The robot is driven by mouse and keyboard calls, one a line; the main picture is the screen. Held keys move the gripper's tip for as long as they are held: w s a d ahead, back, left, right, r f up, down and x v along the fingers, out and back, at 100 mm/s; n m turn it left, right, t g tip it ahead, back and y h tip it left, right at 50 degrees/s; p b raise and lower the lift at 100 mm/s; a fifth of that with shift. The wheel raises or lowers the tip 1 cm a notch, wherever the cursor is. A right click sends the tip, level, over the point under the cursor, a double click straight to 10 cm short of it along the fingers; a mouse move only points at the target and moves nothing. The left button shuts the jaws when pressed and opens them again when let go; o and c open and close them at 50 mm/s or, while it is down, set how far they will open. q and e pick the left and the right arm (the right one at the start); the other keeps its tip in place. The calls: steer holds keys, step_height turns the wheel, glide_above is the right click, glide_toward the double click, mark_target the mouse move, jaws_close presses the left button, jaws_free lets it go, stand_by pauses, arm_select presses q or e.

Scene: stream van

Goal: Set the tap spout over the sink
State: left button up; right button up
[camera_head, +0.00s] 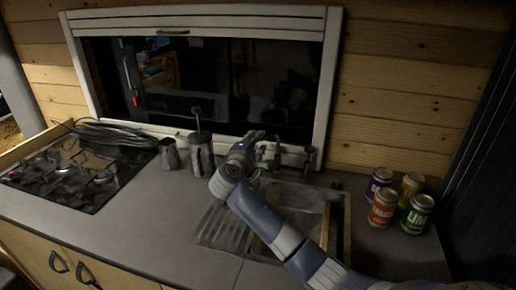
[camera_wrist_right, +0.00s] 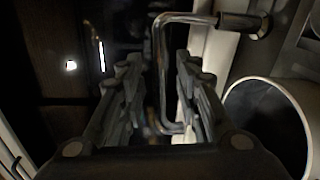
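The chrome tap spout (camera_wrist_right: 160,75) shows in the right wrist view as a bent tube passing between the two fingers of my right gripper (camera_wrist_right: 162,95). The fingers are apart, one on each side of the tube; I cannot tell whether either touches it. In the head view my right gripper (camera_head: 250,142) is behind the sink, at the tap (camera_head: 274,152), and my arm hides part of both. The sink (camera_head: 340,205) is set in the counter, with a ribbed drainer (camera_head: 222,228) on its left. My left gripper is not in view.
A metal pot (camera_head: 201,160) and a small jug (camera_head: 169,154) stand left of my right gripper. Several cans (camera_head: 383,208) stand right of the sink. A hob (camera_head: 75,175) with cables behind it is at the left. The window frame (camera_head: 320,120) rises close behind the tap.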

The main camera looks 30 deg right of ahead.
steer(key=shift+b+x, duration=0.3)
steer(key=shift+x, duration=0.55)
steer(key=shift+r, duration=0.1)
steer(key=shift+c, duration=0.3)
jaws_close()
